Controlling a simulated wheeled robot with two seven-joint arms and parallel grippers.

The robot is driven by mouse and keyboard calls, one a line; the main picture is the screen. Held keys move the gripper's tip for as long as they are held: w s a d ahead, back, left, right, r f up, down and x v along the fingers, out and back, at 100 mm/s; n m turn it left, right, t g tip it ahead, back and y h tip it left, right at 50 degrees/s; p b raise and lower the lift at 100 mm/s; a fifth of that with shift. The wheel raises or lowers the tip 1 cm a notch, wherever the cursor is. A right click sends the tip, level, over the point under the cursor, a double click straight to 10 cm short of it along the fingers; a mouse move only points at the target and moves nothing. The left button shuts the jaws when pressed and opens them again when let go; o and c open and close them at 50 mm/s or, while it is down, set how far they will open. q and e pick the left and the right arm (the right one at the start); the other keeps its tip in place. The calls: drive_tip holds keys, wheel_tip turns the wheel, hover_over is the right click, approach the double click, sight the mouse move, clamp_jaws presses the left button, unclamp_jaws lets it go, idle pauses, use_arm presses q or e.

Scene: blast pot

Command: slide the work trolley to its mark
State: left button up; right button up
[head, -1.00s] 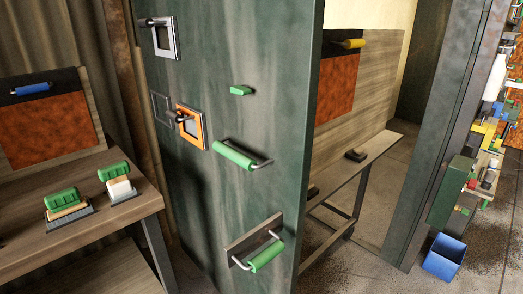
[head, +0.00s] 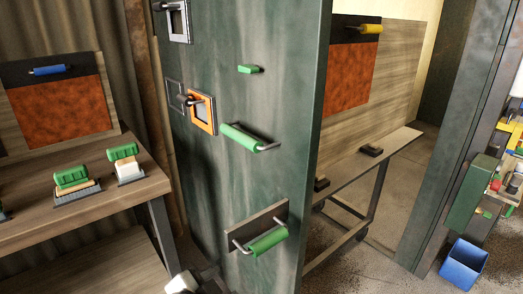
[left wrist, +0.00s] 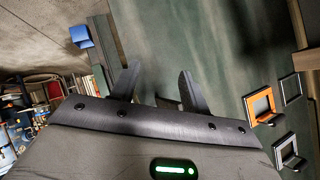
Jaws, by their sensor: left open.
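A wheeled table (head: 372,160) with a wooden top and dark metal legs stands behind the green metal door (head: 235,110); I take it for the work trolley. A back panel with a red-brown plate and a yellow handle (head: 371,29) rises behind its top. The door hides its left part. I cannot make out a floor mark. My left gripper (left wrist: 160,90) is open and empty in the left wrist view, with the green door surface beyond its fingers. My right gripper is not in view.
The door carries green handles (head: 250,138) and latch plates, one orange (head: 202,113). A wooden bench (head: 90,212) with green-handled brushes (head: 125,164) stands left. A blue bin (head: 463,264) sits on the floor at right, below a green box (head: 467,195). Floor before the bin looks clear.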

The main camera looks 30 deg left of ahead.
use_arm(q)
drive_tip(key=w+a+r+m+t+y, duration=0.2)
drive_tip(key=w+a+r+m+t, duration=0.3)
drive_tip(key=r, duration=0.4)
drive_tip(key=m+t+h, duration=0.3)
drive_tip(key=m+t, duration=0.1)
drive_tip(key=m, duration=0.2)
approach(236, 140)
drive_tip(key=shift+g+y, duration=0.3)
drive_tip(key=w, duration=0.3)
drive_tip(key=w+r, duration=0.1)
drive_tip(key=w, duration=0.3)
drive_tip(key=w+r+p, duration=0.1)
drive_tip(key=w, duration=0.3)
drive_tip(key=shift+w+r, duration=0.2)
drive_tip(key=shift+r, duration=0.05)
clamp_jaws()
